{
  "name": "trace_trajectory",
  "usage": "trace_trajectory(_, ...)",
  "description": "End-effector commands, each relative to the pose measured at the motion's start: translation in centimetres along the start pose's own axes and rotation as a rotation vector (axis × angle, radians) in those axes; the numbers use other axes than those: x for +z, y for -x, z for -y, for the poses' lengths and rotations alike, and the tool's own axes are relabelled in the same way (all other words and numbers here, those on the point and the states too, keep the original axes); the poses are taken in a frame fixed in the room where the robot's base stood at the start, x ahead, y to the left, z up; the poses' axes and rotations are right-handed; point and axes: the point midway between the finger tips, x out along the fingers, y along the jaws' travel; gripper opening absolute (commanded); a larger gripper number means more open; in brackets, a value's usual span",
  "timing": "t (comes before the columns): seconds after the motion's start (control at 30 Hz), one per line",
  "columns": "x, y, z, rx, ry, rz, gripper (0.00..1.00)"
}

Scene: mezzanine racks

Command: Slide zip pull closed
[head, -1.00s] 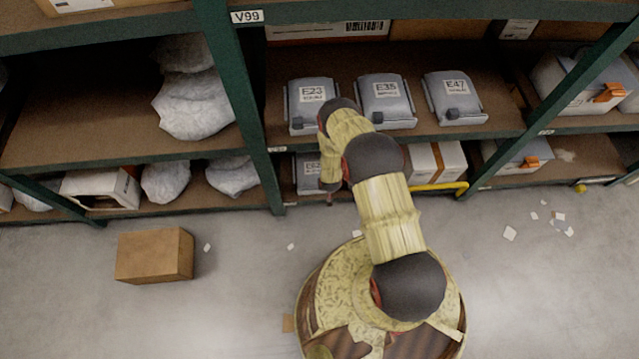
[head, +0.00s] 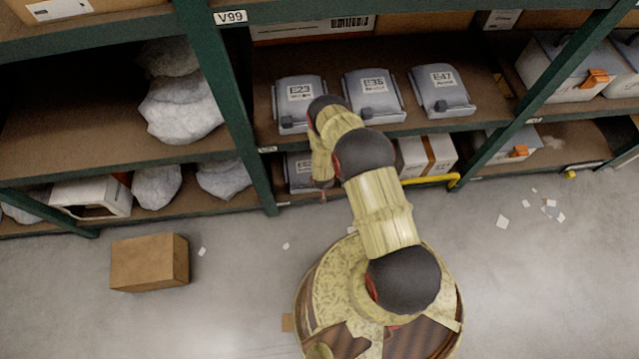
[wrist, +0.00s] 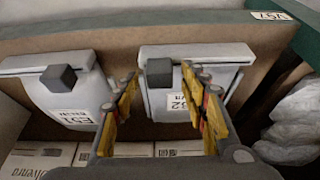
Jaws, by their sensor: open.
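In the wrist view, a grey pouch (wrist: 205,82) with a label ending in 2 lies on a brown shelf. A dark block-shaped zip pull (wrist: 159,73) sits near one end of its top bar. My gripper (wrist: 161,76) is open, its yellow-padded fingers on either side of this pull in the picture; I cannot tell whether they touch it. A second grey pouch (wrist: 62,105), labelled E51, lies to the left with its own dark pull (wrist: 58,77).
Three grey pouches, one labelled E47 (head: 441,92), sit on the shelf above. White cartons (head: 427,155) and a yellow rail (head: 432,181) are right of my arm. A green upright (head: 235,110) stands left. A cardboard box (head: 150,262) is on the floor.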

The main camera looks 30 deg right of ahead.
Motion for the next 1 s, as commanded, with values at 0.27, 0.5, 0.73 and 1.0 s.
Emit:
trace_trajectory(0.27,-0.2,2.7,0.0,0.0,0.001,-0.002,0.44)
trace_trajectory(0.5,-0.1,6.5,0.0,0.0,0.0,-0.001,0.44)
trace_trajectory(0.73,-0.1,9.8,0.0,0.0,0.0,-0.001,0.44)
trace_trajectory(1.0,0.0,11.7,0.0,0.0,0.0,0.0,0.44)
